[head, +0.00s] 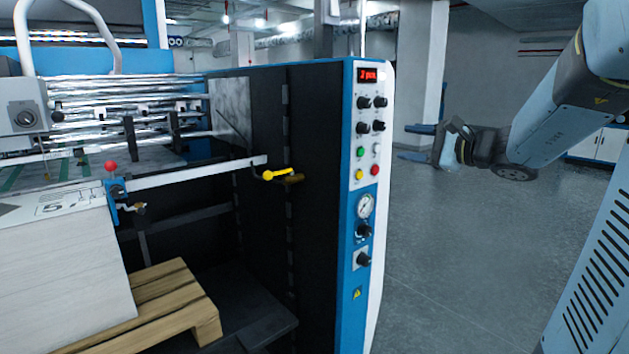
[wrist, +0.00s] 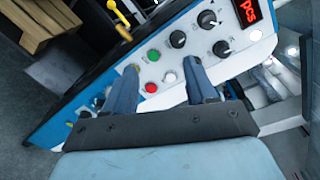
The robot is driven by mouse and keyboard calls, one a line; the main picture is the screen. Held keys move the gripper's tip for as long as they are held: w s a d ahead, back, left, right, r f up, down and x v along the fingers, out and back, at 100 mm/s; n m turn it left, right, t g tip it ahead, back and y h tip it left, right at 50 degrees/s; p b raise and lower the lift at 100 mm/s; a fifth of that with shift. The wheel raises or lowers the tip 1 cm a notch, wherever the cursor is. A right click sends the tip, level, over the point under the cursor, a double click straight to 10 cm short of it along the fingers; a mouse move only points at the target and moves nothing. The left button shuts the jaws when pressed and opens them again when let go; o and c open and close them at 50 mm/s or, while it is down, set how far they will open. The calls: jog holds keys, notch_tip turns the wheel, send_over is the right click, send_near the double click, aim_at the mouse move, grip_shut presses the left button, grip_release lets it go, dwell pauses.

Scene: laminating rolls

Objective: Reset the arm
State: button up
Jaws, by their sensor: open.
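My gripper (head: 409,143) is at the right in the head view, to the right of the machine's control panel (head: 352,270) and apart from it. Its two blue fingers point left toward the panel, spread apart with nothing between them. In the wrist view my gripper (wrist: 163,75) shows open, and the control panel (wrist: 110,120) lies beyond its fingertips. The green button (wrist: 154,55), red button (wrist: 151,88) and white button (wrist: 170,77) appear in the gap between the fingers. My arm reaches in from the right edge of the head view.
The laminating machine (head: 310,200) fills the left and middle. A yellow-handled lever (head: 282,173) sticks out of its dark side. A stack of sheets (head: 65,265) rests on a wooden pallet (head: 150,305). The grey floor (head: 450,260) right of the machine is clear. A pillar (head: 420,70) stands behind.

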jog(key=s+a+f+n+g+h, duration=0.1)
jog(key=s+a+f+n+g, duration=0.35)
jog(key=s, duration=0.25)
jog(key=s+a+f+n+g+h, duration=0.25)
jog(key=s+a+n, duration=0.2)
jog(key=s, duration=0.35)
jog(key=s+d+f+n+h, duration=0.4)
jog(key=s+n+h, duration=0.2)
jog(key=s, duration=0.3)
jog(key=shift+s+d+f+g+h, duration=0.25)
jog(key=shift+d+g+h, duration=0.15)
jog(key=shift+h, duration=0.25)
